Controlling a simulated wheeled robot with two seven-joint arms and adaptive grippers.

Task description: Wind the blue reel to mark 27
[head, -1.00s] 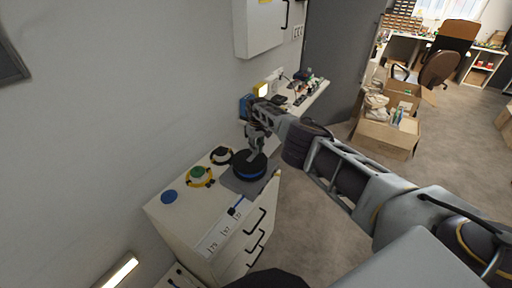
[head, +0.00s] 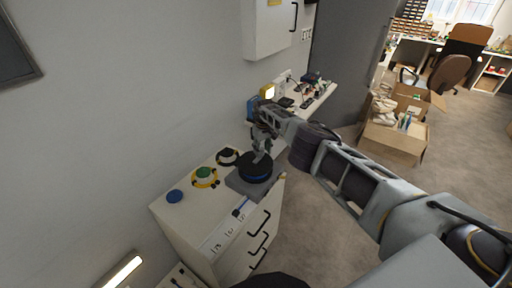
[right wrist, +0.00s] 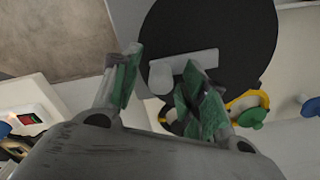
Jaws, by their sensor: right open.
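The reel (head: 256,169) is a black disc with a blue band around its side, on a grey base (head: 237,182) on top of a white cabinet. My right gripper (head: 261,157) is over the reel's top, open. In the right wrist view, the black disc (right wrist: 240,35) fills the upper middle. A grey bar and round knob (right wrist: 161,77) on it lie between the green-padded fingers (right wrist: 163,70); I cannot tell whether they touch. A small blue piece (head: 241,207) is at the cabinet's front edge, beside number labels (head: 229,232) too small to read surely. My left gripper is not in view.
Left of the reel on the cabinet (head: 165,212) are a blue disc (head: 174,196), a green knob with a yellow ring (head: 205,176) and a dark ring (head: 227,157). A white wall box (head: 270,30) hangs above. Open cartons (head: 395,138) stand on the floor at right.

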